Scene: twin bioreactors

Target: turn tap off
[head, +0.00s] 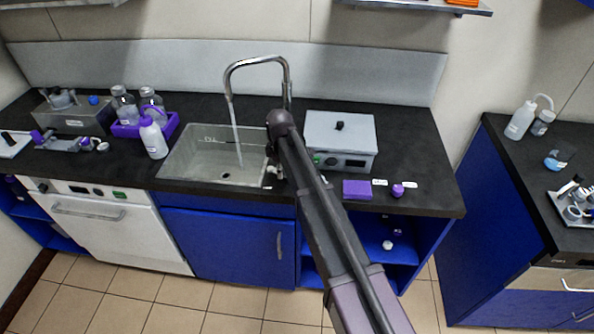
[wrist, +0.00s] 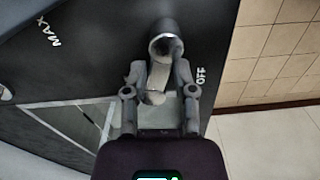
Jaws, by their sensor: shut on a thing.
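The chrome tap (head: 287,80) arches over the sink (head: 180,162) at the back counter, and a stream of water (head: 237,133) runs from its spout. In the wrist view, the tap's lever (wrist: 158,78) sticks out from a round metal end (wrist: 165,45). My gripper (wrist: 158,82) has its two fingers closed on either side of the lever. The white OFF label (wrist: 201,76) is just right of the fingers, and the MAX label (wrist: 49,34) is at the upper left. In the head view, my arm hides the lever and most of the gripper.
A grey instrument box (head: 345,135) stands close right of my arm. A purple rack with bottles (head: 125,130) and a white wash bottle (head: 153,138) stand left of the sink. A purple block (head: 356,189) lies near the counter's front edge.

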